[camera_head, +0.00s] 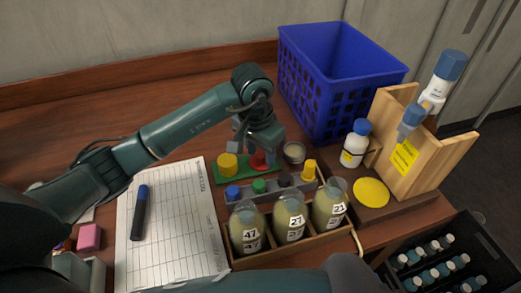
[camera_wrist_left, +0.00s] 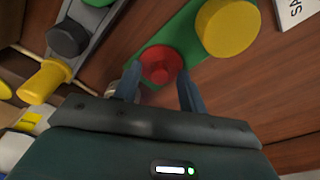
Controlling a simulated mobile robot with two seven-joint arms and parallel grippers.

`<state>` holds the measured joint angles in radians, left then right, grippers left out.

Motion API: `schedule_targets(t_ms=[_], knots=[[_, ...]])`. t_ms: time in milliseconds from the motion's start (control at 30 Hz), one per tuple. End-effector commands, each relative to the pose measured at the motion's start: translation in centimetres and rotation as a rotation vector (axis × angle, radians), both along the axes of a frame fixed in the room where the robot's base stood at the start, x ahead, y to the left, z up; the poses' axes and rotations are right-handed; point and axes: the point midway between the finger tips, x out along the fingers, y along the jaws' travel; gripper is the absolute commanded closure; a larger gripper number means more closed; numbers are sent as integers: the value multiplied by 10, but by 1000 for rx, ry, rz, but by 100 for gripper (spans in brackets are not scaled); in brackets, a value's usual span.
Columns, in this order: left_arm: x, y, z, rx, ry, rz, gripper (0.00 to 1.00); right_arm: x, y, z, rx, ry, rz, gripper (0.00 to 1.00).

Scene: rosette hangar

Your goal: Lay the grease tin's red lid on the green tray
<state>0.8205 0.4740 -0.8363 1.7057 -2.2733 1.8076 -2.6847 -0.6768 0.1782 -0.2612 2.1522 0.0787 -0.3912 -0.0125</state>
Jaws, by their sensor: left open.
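The red lid (camera_head: 261,161) lies on the green tray (camera_head: 242,178), to the right of a yellow round piece (camera_head: 228,164). In the left wrist view the red lid (camera_wrist_left: 161,63) shows between and just beyond my fingertips, with the green tray (camera_wrist_left: 180,35) under it. My left gripper (camera_head: 256,147) is open above the lid, its fingers (camera_wrist_left: 160,84) apart on either side. I cannot tell whether they touch it. An open grease tin (camera_head: 293,152) stands right of the tray. My right gripper is not in view.
A rack with blue, green, dark and yellow pieces (camera_head: 309,170) stands in front of the tray. Numbered bottles (camera_head: 291,218) sit before it. A blue crate (camera_head: 335,75) is behind right, a wooden stand (camera_head: 425,160) further right. A sheet and marker (camera_head: 139,214) lie left.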

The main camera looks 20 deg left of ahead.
Motion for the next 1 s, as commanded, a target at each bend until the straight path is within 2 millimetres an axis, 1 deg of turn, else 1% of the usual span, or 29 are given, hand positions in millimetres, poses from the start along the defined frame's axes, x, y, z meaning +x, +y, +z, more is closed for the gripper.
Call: schedule_targets(t_ms=[167, 233, 367, 600, 700, 833, 1000], knots=[[0, 0, 4, -1, 0, 0, 59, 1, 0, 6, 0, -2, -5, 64], [0, 0, 10, -1, -4, 0, 59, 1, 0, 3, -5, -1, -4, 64], [-2, 2, 35, 0, -8, -2, 59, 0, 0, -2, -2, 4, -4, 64], [-8, 4, 87, 1, -6, 0, 59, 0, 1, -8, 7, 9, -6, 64], [-10, 5, 103, 1, -5, 0, 59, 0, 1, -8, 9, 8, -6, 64], [-12, 5, 117, 0, -2, 0, 59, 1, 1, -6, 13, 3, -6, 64], [-13, 6, 123, 0, 0, 0, 59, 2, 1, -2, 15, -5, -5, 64]])
